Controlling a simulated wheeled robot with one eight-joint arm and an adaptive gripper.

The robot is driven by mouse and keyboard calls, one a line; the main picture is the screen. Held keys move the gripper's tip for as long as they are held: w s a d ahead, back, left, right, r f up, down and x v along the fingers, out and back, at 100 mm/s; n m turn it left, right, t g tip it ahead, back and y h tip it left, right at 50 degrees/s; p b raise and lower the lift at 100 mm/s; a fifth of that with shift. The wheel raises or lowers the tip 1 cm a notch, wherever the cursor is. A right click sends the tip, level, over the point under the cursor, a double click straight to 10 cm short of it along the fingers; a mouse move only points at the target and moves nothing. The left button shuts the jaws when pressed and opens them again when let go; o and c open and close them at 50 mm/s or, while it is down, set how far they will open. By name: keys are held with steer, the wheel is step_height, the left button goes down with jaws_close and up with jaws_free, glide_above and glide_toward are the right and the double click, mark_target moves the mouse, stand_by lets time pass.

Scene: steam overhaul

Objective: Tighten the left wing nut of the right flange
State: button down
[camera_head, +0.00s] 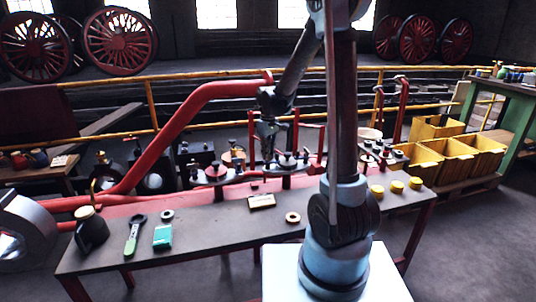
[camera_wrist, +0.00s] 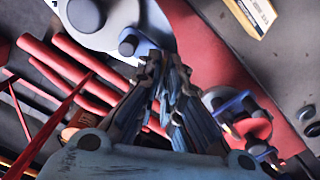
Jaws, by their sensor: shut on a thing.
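The right flange (camera_head: 289,167) is a grey disc with dark studs and nuts on a red pipe stub above the table. It fills the upper left of the wrist view (camera_wrist: 112,28). My gripper (camera_head: 268,153) points down at the left side of this flange. Its dark ridged fingers (camera_wrist: 166,75) are closed together beside the disc's edge. The left wing nut between them is hidden by the fingers, so its seating cannot be seen. The left flange (camera_head: 214,174), with similar nuts, stands apart to the left and shows at the lower right of the wrist view (camera_wrist: 235,112).
A large red pipe (camera_head: 190,108) rises behind the left flange. Yellow bins (camera_head: 450,155) stand at right.

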steer(key=m, duration=0.5)
steer(key=shift+w, duration=0.15)
steer(key=shift+m, duration=0.4)
steer(key=c, duration=1.8)
jaws_free()
steer(key=shift+o, duration=0.2)
step_height(320, 180, up, 12)
